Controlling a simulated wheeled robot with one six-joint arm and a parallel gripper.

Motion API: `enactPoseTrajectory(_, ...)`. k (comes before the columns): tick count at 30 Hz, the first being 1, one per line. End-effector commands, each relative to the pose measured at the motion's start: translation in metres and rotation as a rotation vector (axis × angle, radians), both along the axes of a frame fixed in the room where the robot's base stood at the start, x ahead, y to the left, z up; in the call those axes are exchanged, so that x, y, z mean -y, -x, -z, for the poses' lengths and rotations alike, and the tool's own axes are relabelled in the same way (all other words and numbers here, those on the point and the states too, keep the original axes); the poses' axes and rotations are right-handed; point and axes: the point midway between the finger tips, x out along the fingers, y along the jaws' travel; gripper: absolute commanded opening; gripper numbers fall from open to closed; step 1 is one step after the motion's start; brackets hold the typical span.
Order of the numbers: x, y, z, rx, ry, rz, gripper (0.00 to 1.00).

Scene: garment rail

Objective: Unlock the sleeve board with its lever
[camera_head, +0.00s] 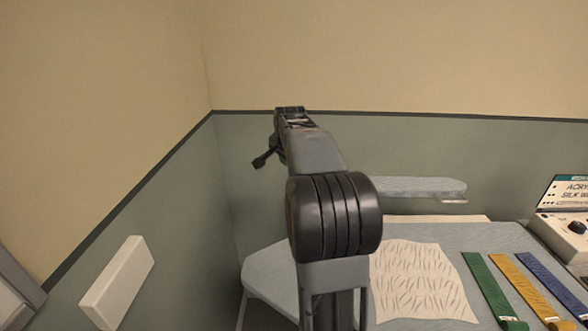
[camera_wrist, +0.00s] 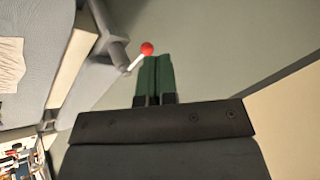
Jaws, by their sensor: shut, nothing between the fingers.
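The sleeve board (camera_head: 415,187) is a narrow pale blue-grey board raised above the ironing table (camera_head: 510,237) in the head view. My arm hides its left end. In the wrist view the lever is a short white rod (camera_wrist: 136,63) with a red ball knob (camera_wrist: 147,48), standing out from a grey bracket (camera_wrist: 113,47). My gripper (camera_wrist: 157,60) has its green fingers shut together and empty. Their tips appear right beside the red knob, on its right and slightly below. I cannot tell whether they touch it. In the head view the lever is hidden behind my arm.
A creased cream cloth (camera_head: 420,283) lies on the table, with green (camera_head: 492,290), yellow (camera_head: 535,290) and blue (camera_head: 552,280) strips to its right. A control box (camera_head: 560,232) stands at the far right. Walls meet in a corner close to the left of my arm.

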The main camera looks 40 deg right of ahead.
Motion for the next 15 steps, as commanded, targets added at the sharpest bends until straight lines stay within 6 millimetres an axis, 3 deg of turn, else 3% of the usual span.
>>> enactPoseTrajectory(6,-0.009,0.0,-0.015,0.0,0.0,0.0,0.0)
enactPoseTrajectory(15,-0.01,0.001,-0.018,0.0,0.0,0.003,0.0)
